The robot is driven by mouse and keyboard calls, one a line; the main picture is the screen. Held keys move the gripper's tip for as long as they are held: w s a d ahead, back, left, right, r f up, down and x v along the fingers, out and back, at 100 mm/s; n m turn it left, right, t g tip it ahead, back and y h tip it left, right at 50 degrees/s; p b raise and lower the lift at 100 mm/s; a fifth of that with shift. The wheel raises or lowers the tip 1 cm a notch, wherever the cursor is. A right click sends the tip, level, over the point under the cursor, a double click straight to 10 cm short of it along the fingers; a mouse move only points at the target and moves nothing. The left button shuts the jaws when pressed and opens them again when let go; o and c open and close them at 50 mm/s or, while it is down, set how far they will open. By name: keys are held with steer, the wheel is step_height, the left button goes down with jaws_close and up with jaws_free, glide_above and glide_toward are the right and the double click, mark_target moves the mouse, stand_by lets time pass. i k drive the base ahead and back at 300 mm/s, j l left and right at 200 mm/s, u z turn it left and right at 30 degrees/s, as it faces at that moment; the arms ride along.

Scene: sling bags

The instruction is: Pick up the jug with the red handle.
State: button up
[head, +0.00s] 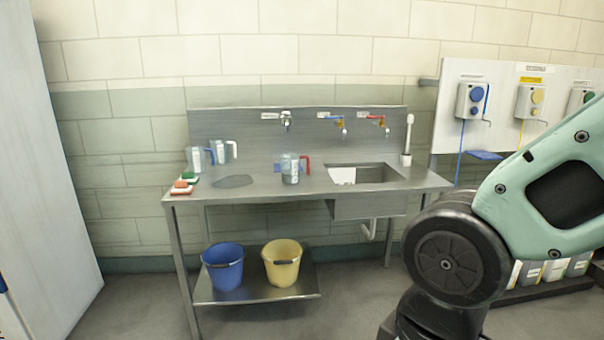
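The jug with the red handle (290,168) is clear and stands upright on the steel counter (255,190), left of the sink basin. Its red handle (306,164) points to the right. Two other clear jugs stand further left on the counter: one with a blue handle (211,156) and one with a pale handle (231,149). My arm fills the right side of the head view, well apart from the counter. My gripper is not in view.
The sink basin (366,174) and a white brush (407,142) are right of the jug. Taps (286,119) stick out from the backsplash above. Sponges (182,186) lie at the left end. A blue bucket (224,268) and a yellow bucket (283,264) stand on the lower shelf. A tall white panel (50,150) stands left.

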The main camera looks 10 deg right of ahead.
mark_target(289, 162)
steer(key=i+j+z, duration=0.25)
steer(key=i, duration=0.2)
steer(key=i+j+z, duration=0.1)
steer(key=i+z, duration=0.15)
steer(key=i, duration=0.2)
steer(key=i+j, duration=0.1)
steer(key=i, duration=0.45)
steer(key=i+j, duration=0.15)
steer(key=i, duration=0.4)
steer(key=i+j, duration=0.85)
